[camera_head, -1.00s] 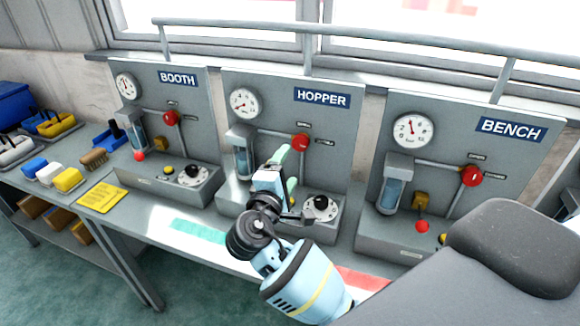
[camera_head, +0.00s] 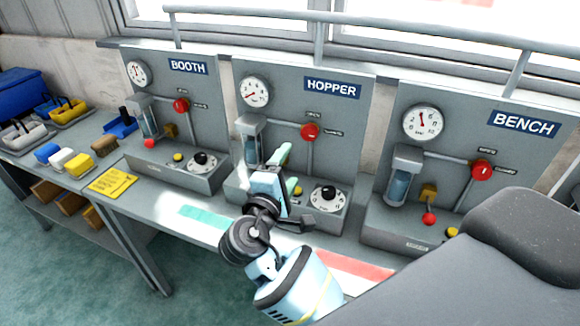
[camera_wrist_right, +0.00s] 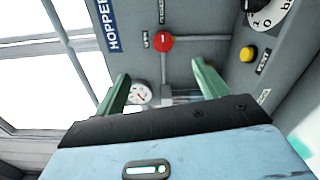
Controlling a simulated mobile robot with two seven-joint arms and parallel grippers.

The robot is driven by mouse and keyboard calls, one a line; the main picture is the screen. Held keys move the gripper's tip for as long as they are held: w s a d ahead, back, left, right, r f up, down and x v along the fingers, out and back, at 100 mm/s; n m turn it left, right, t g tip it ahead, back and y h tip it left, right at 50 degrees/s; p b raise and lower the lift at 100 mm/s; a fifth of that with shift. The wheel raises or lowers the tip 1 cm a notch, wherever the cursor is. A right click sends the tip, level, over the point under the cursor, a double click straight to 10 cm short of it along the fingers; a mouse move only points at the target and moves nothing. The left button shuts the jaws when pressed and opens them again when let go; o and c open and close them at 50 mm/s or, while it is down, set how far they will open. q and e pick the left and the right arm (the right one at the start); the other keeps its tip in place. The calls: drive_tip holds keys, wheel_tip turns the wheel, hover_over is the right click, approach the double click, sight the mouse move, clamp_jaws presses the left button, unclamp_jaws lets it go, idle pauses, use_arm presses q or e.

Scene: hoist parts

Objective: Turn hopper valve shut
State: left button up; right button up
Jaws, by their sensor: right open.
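The hopper valve (camera_head: 310,131) is a round red knob on pipework on the grey HOPPER panel (camera_head: 345,112). It also shows in the right wrist view (camera_wrist_right: 163,41), top centre, beyond the fingertips. Small labels sit beside it, too small to read. My right gripper (camera_head: 287,166) has pale green fingers and is in front of the HOPPER station, below and left of the red knob. In the right wrist view its fingers (camera_wrist_right: 160,74) are spread apart with nothing between them, apart from the knob. The hand hides part of the station's base. My left gripper is out of view.
BOOTH (camera_head: 188,85) and BENCH (camera_head: 440,110) panels with similar red knobs stand on either side. HOPPER has a gauge (camera_head: 254,92), a glass bowl (camera_head: 251,147) and a black dial (camera_head: 328,198). A rail (camera_head: 400,27) runs above. Brushes and a yellow card (camera_head: 111,182) lie left.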

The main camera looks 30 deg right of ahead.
drive_tip(key=shift+s+a+r, duration=0.25)
drive_tip(key=shift+s+a, duration=0.3)
drive_tip(key=shift+a, duration=0.05)
drive_tip(key=shift+s+a+r, duration=0.2)
drive_tip(key=shift+s+a, duration=0.3)
drive_tip(key=shift+a, duration=0.15)
drive_tip(key=shift+s+a+r, duration=0.25)
drive_tip(key=shift+s+a, duration=0.3)
drive_tip(key=shift+a, duration=0.05)
